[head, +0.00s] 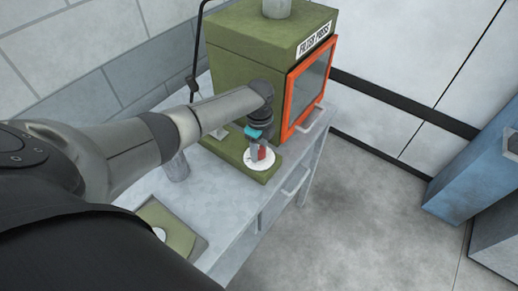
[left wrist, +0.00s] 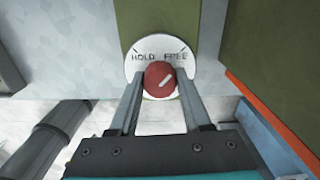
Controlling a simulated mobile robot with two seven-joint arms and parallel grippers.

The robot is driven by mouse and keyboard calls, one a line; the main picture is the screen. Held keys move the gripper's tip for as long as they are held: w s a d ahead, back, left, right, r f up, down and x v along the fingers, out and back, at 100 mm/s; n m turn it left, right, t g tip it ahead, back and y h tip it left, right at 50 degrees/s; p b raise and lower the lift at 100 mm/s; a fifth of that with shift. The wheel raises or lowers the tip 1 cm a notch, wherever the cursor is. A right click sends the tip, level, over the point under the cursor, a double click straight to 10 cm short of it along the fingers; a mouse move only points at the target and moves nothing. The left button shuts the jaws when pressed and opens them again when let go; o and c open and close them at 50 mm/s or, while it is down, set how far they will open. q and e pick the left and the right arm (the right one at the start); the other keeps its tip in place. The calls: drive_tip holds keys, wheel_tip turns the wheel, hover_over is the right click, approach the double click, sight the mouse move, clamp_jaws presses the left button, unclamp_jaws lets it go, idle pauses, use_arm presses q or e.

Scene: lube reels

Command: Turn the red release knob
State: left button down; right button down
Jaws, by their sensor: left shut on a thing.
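The red release knob (left wrist: 158,76) sits on a white round dial plate (left wrist: 137,65) marked HOLD on the left and FREE on the right. A pale pointer line on the knob slants toward the upper right, on the FREE side. My left gripper (left wrist: 159,84) has one finger on each side of the knob and is shut on it. In the head view the left gripper (head: 258,148) points down at the dial plate (head: 250,162), and the knob (head: 262,153) is partly hidden by the fingers. My right gripper is in neither view.
The green filter press (head: 240,60) with an orange-framed door (head: 291,98) stands right behind the gripper. The grey bench (head: 213,213) holds a green plate (head: 178,232) nearer me. Blue cabinets (head: 470,180) stand at the right, with open floor between.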

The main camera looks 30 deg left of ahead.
sight(259, 150)
use_arm(q)
drive_tip(key=shift+m, duration=0.5)
drive_tip(key=shift+c, duration=1.8)
unclamp_jaws()
drive_tip(key=shift+r, duration=0.1)
wheel_tip(259, 150, up, 15)
